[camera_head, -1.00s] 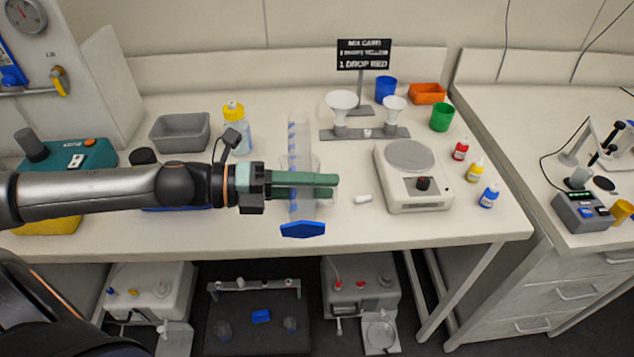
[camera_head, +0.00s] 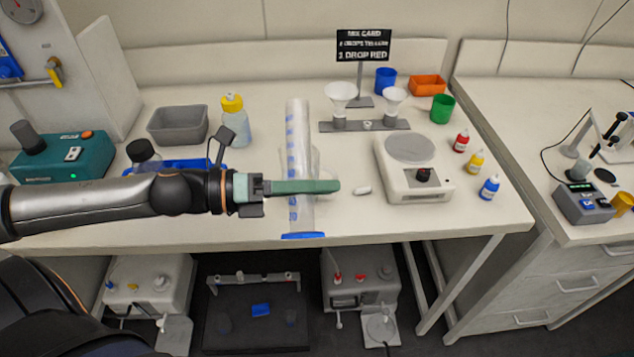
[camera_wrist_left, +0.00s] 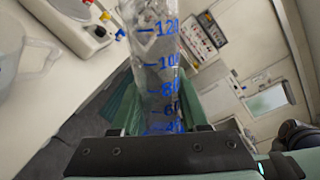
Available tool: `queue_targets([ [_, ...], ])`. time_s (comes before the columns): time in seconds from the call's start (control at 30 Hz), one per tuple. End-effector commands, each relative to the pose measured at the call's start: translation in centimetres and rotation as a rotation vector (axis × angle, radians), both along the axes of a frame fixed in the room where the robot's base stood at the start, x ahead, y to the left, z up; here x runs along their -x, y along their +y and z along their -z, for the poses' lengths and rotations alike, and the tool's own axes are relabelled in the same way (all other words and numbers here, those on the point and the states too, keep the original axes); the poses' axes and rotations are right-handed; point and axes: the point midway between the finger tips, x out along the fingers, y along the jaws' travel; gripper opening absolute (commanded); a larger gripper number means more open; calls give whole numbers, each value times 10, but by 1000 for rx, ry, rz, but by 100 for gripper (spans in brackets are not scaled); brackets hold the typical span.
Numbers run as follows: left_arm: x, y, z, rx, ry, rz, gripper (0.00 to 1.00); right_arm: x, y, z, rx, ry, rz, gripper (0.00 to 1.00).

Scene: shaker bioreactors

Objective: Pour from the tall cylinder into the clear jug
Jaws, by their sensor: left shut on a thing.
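The tall cylinder (camera_head: 298,130) is clear with blue marks and a blue base (camera_head: 302,236). My left gripper (camera_head: 312,187) is shut on it, holding it over the bench's front edge. In the left wrist view the cylinder (camera_wrist_left: 155,70) stands between the fingers (camera_wrist_left: 158,112), its blue numbers readable. I cannot tell its liquid level. The clear jug (camera_head: 315,160) is faint just behind the cylinder and largely hidden by it. A clear vessel, likely the jug (camera_wrist_left: 28,62), shows at the left of the wrist view. My right gripper is out of view.
A white scale (camera_head: 414,170) stands to the right, with small dropper bottles (camera_head: 475,163) beside it. A funnel stand (camera_head: 364,126) is behind. A grey bin (camera_head: 178,125) and yellow-capped bottle (camera_head: 234,120) are at left. A small white piece (camera_head: 362,190) lies near the fingertips.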

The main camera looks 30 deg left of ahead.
Motion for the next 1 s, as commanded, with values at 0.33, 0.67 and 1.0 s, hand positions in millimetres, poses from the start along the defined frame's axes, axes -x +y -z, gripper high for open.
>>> queue_targets([
  [0.33,-8,5,18,-68,-112,-2,0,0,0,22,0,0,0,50],
  [0.67,-14,9,26,-117,-191,-1,0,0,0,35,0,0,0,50],
  [1.0,-24,15,39,-181,-296,-2,0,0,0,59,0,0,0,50],
])
